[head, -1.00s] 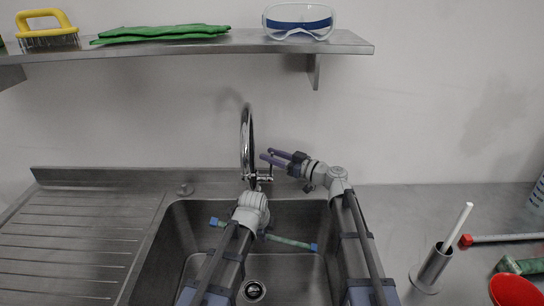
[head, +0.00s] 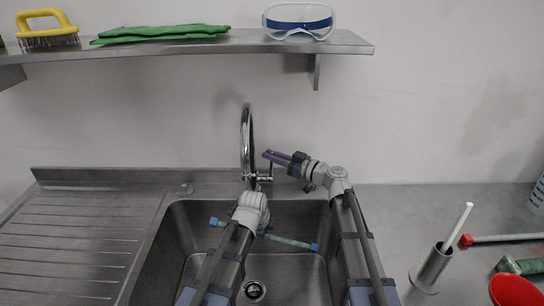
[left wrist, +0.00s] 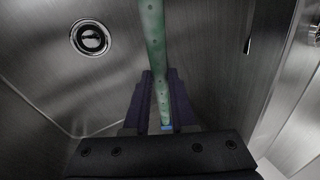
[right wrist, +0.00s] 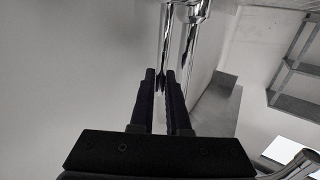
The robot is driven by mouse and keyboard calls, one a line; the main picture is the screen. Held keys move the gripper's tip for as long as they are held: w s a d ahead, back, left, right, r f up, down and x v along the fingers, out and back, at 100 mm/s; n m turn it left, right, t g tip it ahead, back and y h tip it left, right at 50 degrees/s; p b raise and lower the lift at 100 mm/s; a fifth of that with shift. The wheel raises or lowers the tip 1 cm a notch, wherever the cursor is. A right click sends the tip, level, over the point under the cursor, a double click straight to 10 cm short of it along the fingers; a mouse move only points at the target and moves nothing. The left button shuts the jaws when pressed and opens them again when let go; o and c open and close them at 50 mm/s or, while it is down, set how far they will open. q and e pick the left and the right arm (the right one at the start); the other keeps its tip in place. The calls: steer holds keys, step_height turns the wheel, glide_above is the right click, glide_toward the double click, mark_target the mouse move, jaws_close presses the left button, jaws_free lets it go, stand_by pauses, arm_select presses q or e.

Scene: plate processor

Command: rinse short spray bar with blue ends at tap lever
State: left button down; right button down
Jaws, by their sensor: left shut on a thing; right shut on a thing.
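The short green spray bar with blue ends (head: 288,241) is held low over the sink, slightly tilted, its middle hidden behind my left wrist. My left gripper (left wrist: 160,75) is shut on it; the left wrist view shows the perforated bar (left wrist: 153,35) between the fingers, with one blue end near the palm. In the head view those fingers are hidden. My right gripper (head: 268,157) is beside the chrome tap (head: 247,140), shut on the tap lever. In the right wrist view the thin lever (right wrist: 165,40) runs between the fingertips (right wrist: 161,75). No water shows.
The steel sink (head: 180,240) has a drain (head: 254,291) and a ribbed drainboard (head: 75,250) to its left. A shelf (head: 345,42) is above. On the right counter are a brush holder (head: 432,268), a red-ended bar (head: 500,238) and a red bowl (head: 515,292).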

arm_select(q)
steer(key=shift+f, duration=0.1)
stand_by(0.7)
steer(key=shift+f+b, duration=0.4)
steer(key=shift+b, duration=0.15)
arm_select(e)
steer(key=shift+s+f, duration=0.2)
steer(key=shift+s, duration=0.1)
arm_select(q)
steer(key=shift+f+b, duration=0.3)
arm_select(e)
steer(key=shift+s+n, duration=0.25)
steer(key=shift+n, duration=0.25)
arm_select(q)
steer(key=shift+f, duration=0.1)
arm_select(e)
steer(key=shift+s+r+y, duration=0.1)
steer(key=shift+r+y, duration=0.05)
steer(key=shift+y, duration=0.25)
steer(key=c, duration=0.9)
jaws_free()
